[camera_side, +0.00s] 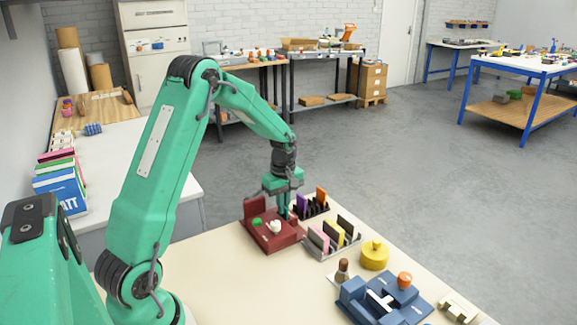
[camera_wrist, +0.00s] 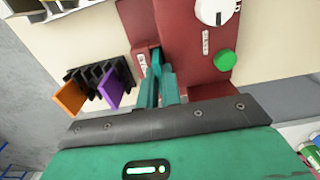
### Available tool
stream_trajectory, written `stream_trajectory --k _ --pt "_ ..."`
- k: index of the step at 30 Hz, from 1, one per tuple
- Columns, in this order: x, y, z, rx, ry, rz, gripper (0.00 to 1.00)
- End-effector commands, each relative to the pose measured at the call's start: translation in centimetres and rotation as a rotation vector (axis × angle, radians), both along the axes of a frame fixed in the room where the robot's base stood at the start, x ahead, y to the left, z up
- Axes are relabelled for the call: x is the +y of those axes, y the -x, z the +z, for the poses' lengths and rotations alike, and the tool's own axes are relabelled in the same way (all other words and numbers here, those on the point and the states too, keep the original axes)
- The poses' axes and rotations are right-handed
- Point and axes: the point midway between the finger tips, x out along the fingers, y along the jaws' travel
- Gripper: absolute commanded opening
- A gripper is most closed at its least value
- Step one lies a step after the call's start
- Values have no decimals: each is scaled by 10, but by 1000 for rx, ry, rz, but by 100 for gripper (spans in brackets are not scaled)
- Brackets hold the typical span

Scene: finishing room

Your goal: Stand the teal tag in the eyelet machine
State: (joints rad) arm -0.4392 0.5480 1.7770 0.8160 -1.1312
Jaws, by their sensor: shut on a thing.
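The eyelet machine (camera_side: 262,240) is a dark red unit at the table's far edge, with a raised block, a white dial and a green button. It also shows in the wrist view (camera_wrist: 188,72), with a small red slotted block (camera_wrist: 142,58) at its left side. My gripper (camera_wrist: 157,88) is shut on the teal tag (camera_wrist: 156,62), whose far end is at the small block. I cannot tell how deep the tag sits there. In the side view my gripper (camera_side: 284,212) points down at the machine's right side, and the tag is hard to make out.
A black rack (camera_wrist: 92,76) with a purple tag (camera_wrist: 117,90) and an orange tag (camera_wrist: 71,98) stands close beside the machine. A grey rack (camera_side: 330,254) with several tags, a yellow round object (camera_side: 374,256) and a blue device (camera_side: 372,308) stand nearer. The table's near left is clear.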

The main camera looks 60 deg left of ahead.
Motion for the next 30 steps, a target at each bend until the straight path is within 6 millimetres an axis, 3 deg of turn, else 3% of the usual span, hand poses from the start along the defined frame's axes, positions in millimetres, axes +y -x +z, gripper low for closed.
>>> stream_trajectory --k 8,9,10,20,30 --pt "0 0 -4 1 0 0 0" --pt "0 0 -4 1 0 0 14" --pt "0 0 -4 1 0 0 15" --pt "0 0 -3 0 0 0 15" --pt "0 -1 13 -1 -1 0 15"
